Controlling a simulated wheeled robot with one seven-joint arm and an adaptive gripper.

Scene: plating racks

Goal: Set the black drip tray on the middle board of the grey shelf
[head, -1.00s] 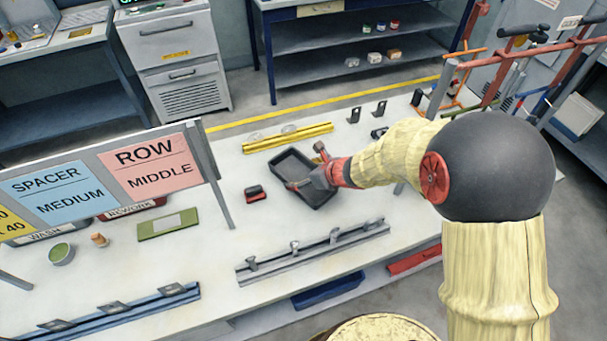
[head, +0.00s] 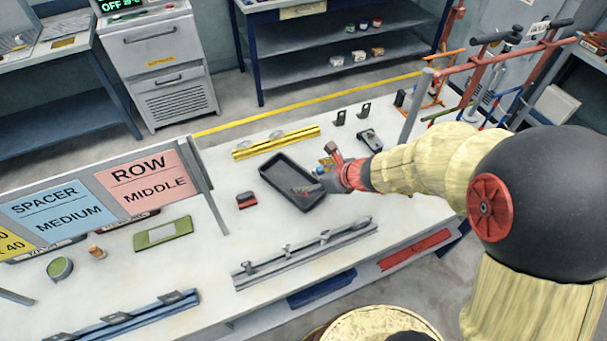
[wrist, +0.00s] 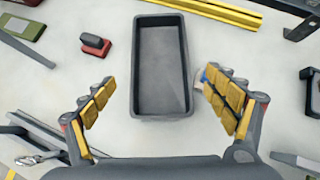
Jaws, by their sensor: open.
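The black drip tray (head: 272,170) lies flat and empty on the white table (head: 200,265). My gripper (head: 313,181) is at the tray's right side in the head view, its fingers over the tray's right part. In the wrist view the tray (wrist: 160,112) lies ahead between the two spread, yellow-padded fingers (wrist: 158,90). The gripper is open and holds nothing; both fingers look apart from the tray. A shelf unit with grey boards (head: 330,75) and dark blue posts stands at the back; I cannot tell if it is the task's grey shelf.
A yellow rail (head: 276,142) lies behind the tray, a red-and-black block (head: 246,200) to its left. A grey rail with clips (head: 305,252) lies in front. A ROW MIDDLE sign (head: 145,180) stands at left. Racks with red bars (head: 500,55) stand at right.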

